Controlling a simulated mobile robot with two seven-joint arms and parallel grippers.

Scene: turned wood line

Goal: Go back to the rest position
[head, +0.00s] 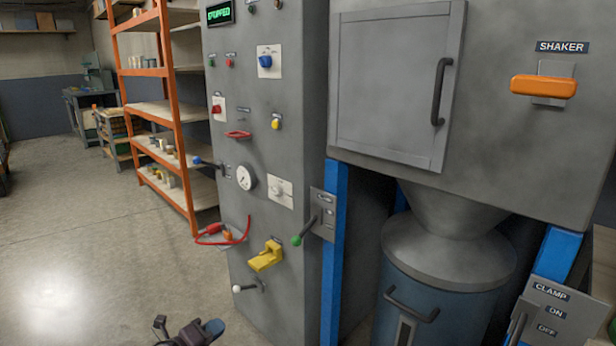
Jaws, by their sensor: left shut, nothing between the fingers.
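My left gripper (186,326) shows at the bottom edge, left of the grey control cabinet (262,130). It is shut and empty, over the concrete floor and apart from the cabinet. Most of its arm is out of the frame. My right gripper does not show.
Right stand a hopper unit with an orange shaker handle (544,86) and a blue drum (440,300). Open floor (90,250) lies left.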

